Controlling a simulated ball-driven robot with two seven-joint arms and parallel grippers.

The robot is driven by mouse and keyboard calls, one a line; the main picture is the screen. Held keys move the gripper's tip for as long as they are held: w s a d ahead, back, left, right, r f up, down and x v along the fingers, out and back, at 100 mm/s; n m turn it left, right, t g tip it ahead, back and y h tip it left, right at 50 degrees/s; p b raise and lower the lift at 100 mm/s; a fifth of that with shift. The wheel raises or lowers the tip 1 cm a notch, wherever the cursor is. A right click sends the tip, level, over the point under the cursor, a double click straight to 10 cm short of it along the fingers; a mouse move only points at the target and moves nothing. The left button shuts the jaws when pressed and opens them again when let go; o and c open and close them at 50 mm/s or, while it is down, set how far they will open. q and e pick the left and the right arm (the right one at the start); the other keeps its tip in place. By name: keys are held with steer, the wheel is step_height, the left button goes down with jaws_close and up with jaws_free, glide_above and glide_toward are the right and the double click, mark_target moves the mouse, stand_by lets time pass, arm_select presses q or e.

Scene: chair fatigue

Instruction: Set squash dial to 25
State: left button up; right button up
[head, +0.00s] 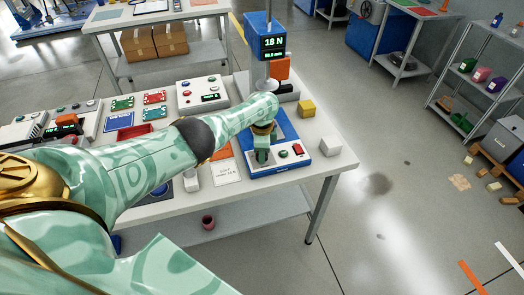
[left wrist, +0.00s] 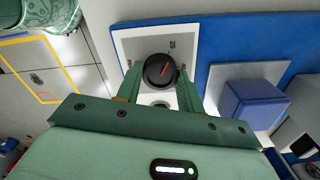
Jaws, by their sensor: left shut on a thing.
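The squash dial (left wrist: 160,72) is a round black knob with a red pointer line, on a white plate with printed marks in the left wrist view. The pointer slants to the upper right of that picture. A label that looks like 25 (left wrist: 172,44) is printed above the knob. My left gripper (left wrist: 160,85) has a finger on each side of the knob and is shut on it. In the head view my left gripper (head: 262,156) reaches down onto the front of the blue and white machine (head: 268,172), hiding the dial. My right gripper is not in view.
A blue block (left wrist: 250,103) is near the dial.

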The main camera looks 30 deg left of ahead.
arm_select(q)
steer(key=o, duration=1)
steer(key=shift+r, duration=0.1)
step_height(320, 180, up, 16)
steer(key=p, duration=0.9)
steer(key=shift+r, duration=0.1)
